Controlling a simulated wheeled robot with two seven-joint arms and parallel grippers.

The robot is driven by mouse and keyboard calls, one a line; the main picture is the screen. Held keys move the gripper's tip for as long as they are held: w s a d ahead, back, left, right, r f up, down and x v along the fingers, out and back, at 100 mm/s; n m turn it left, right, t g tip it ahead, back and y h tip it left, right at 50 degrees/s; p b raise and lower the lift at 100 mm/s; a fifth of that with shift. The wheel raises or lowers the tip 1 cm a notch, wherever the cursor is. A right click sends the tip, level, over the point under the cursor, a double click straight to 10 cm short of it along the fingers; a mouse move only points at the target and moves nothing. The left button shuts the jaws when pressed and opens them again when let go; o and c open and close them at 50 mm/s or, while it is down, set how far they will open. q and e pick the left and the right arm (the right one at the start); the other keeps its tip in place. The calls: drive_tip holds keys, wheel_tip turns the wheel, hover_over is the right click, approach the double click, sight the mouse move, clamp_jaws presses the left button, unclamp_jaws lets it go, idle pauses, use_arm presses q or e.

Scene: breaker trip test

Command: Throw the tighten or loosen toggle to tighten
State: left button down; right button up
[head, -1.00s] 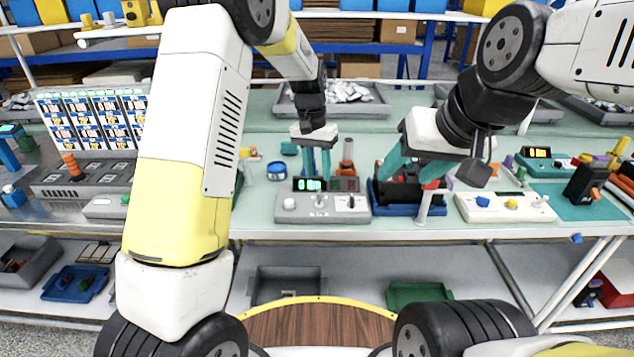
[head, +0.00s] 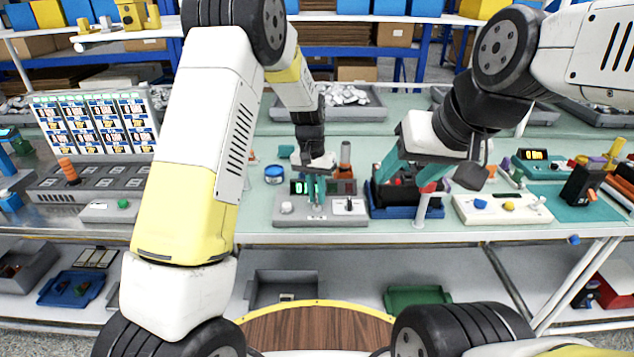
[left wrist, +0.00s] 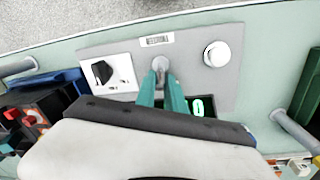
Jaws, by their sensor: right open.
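A grey control box (head: 335,218) stands at the bench's front edge, with a white round knob, a small toggle and a black switch on its top. In the left wrist view the toggle (left wrist: 160,64) is at my left fingertips. My left gripper (head: 316,198) points down over the middle of the box, its teal fingers close together. I cannot tell if the toggle is between the tips or just beside them. The toggle's tilt is mostly hidden. My right gripper (head: 405,185) is open at a black device on a blue base (head: 400,212).
A lit green display (head: 299,187) is at the back of the box. A blue jar (head: 275,174) stands behind left. Grey trays (head: 352,112) lie further back.

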use_arm(q)
drive_tip(key=shift+s+r, duration=0.1)
idle(0.3)
drive_tip(key=t, duration=0.1)
drive_tip(key=s+t, duration=0.1)
drive_tip(key=t, duration=0.2)
drive_tip(key=shift+s+d+r+t, duration=0.1)
drive_tip(key=shift+s+r+t, duration=0.05)
drive_tip(key=shift+s+t, duration=0.2)
drive_tip(key=t, duration=0.1)
drive_tip(key=s+t, duration=0.1)
drive_tip(key=t, duration=0.1)
drive_tip(key=shift+s+m, duration=0.1)
drive_tip(key=shift+m, duration=0.2)
drive_tip(key=shift+s+f+t, duration=0.2)
drive_tip(key=shift+s+t, duration=0.05)
drive_tip(key=shift+t, duration=0.9)
drive_tip(key=c, duration=1.4)
unclamp_jaws()
drive_tip(key=shift+c, duration=0.2)
drive_tip(key=shift+r, duration=0.1)
